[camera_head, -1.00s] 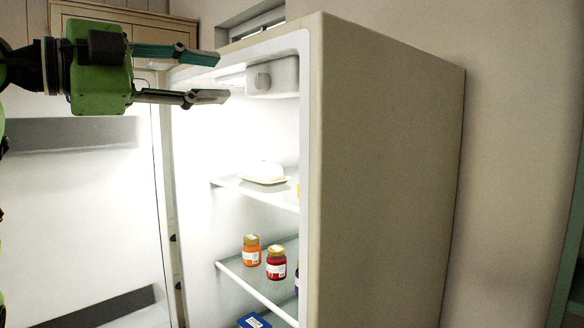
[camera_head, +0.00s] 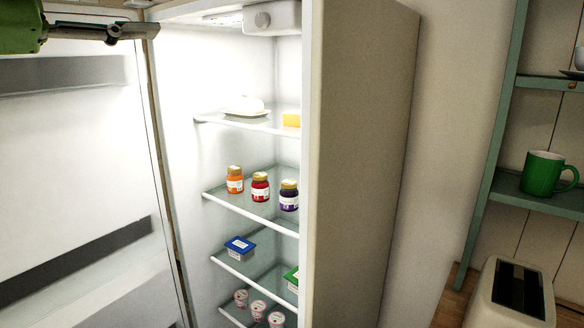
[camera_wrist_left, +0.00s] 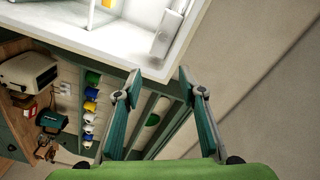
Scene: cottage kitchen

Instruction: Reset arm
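My left gripper (camera_wrist_left: 158,95) is open, with its two teal fingers spread apart and nothing between them in the left wrist view. In the head view only part of it shows at the upper left, in front of the open fridge door (camera_head: 70,180). It is near the top of the open, lit fridge (camera_head: 365,150). My right gripper is not in view.
Fridge shelves hold a white dish (camera_head: 245,106), a yellow block (camera_head: 291,119), orange (camera_head: 235,181), red (camera_head: 260,188) and purple (camera_head: 289,196) jars, a blue-lidded tub (camera_head: 240,249) and small cups (camera_head: 257,309). Right are a green mug (camera_head: 545,174), green shelf (camera_head: 545,203) and toaster (camera_head: 510,292).

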